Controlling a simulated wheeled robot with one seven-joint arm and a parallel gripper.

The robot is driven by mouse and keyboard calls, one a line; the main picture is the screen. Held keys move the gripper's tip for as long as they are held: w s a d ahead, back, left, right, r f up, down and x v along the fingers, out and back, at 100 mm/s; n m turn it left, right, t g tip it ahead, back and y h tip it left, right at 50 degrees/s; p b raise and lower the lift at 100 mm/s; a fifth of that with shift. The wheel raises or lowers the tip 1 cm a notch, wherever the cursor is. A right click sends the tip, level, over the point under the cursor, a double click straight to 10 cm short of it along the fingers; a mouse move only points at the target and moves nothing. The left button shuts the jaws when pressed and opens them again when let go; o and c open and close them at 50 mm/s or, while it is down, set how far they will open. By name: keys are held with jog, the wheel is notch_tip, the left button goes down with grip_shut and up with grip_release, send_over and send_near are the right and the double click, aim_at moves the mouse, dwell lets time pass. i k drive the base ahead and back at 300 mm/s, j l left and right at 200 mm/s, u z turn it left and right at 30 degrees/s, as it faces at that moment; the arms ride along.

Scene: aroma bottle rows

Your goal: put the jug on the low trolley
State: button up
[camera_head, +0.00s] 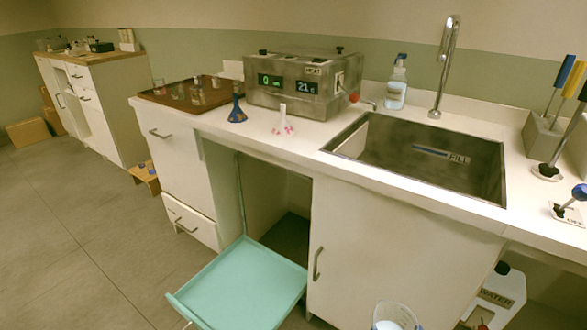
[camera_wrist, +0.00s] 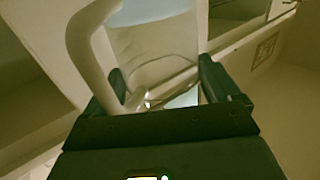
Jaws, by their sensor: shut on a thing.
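The jug (camera_head: 398,318) is a clear vessel at the bottom edge of the head view, with something whitish inside; its lower part is cut off. In the wrist view the jug (camera_wrist: 155,45) fills the space ahead of my gripper (camera_wrist: 165,88), its pale handle on the left. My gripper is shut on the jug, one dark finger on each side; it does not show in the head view. The low trolley (camera_head: 240,288) has a bare teal top and stands on the floor in front of the open cabinet bay, left of the jug.
The counter above holds a brown tray (camera_head: 165,97) with glassware, a blue flask (camera_head: 237,112), a pink-spotted flask (camera_head: 283,122), a metal heater box (camera_head: 295,88) and a sink (camera_head: 425,155). A cabinet door (camera_head: 345,250) stands between trolley and jug. A white water container (camera_head: 497,295) is at right.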

aim_at(232, 303)
jog(key=i+u, duration=0.3)
jog(key=i, duration=0.15)
jog(key=i+l+u, duration=0.1)
jog(key=i+u, duration=0.15)
jog(key=i, duration=0.2)
jog(key=i+l+u, duration=0.15)
jog(key=i+u, duration=0.15)
jog(key=i+l+u, duration=0.25)
jog(key=i, duration=0.25)
